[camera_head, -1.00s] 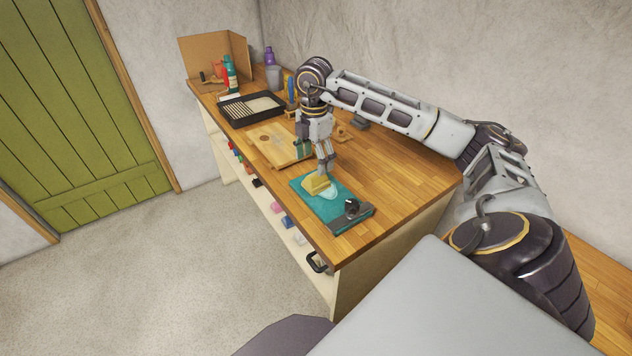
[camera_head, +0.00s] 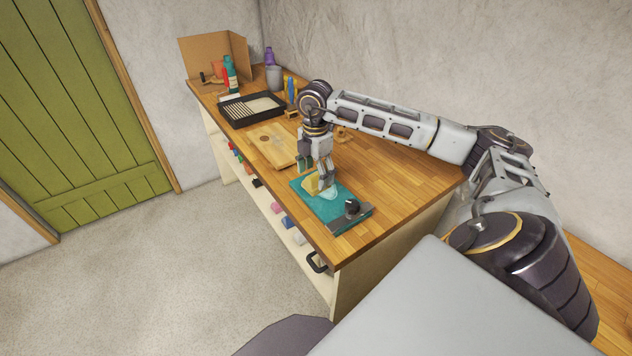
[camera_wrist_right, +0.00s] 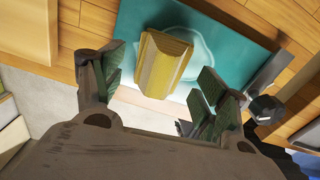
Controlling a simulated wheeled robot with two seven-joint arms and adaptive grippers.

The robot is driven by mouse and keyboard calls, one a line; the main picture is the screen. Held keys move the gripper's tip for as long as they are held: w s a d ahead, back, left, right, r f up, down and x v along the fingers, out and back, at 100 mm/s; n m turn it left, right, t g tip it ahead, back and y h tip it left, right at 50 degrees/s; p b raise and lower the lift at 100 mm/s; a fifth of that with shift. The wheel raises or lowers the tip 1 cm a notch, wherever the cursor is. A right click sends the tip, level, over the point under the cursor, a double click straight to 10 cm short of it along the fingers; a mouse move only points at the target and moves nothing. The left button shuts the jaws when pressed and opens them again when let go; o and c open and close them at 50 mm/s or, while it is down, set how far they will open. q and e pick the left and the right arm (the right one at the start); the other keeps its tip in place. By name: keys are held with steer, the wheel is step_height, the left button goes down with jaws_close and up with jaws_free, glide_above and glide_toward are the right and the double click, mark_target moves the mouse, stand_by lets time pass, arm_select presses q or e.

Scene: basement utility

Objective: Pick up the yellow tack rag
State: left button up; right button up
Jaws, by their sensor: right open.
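The yellow tack rag (camera_head: 310,184) lies on the teal mat (camera_head: 327,207) near the front edge of the workbench. In the right wrist view the yellow rag (camera_wrist_right: 160,64) looks like a folded block with a groove along it, beside a pale, glossy patch on the mat (camera_wrist_right: 134,20). My right gripper (camera_head: 318,180) is low over the mat, right at the rag. In the wrist view my right gripper (camera_wrist_right: 158,92) is open, with its fingers on either side of the rag's near end; contact is not visible. My left gripper is not in view.
A clamp-like tool with a black knob (camera_head: 351,209) sits at the mat's right end. A wooden board (camera_head: 268,142) and black tray (camera_head: 236,111) lie farther back. Bottles and a grey cup (camera_head: 273,76) stand at the rear.

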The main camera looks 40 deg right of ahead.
mark_target(316, 174)
steer(key=shift+f, duration=1.3)
steer(key=c, duration=1.1)
steer(key=shift+r, duration=0.1)
steer(key=shift+r, duration=4.95)
steer(key=o, duration=0.4)
steer(key=c, duration=0.3)
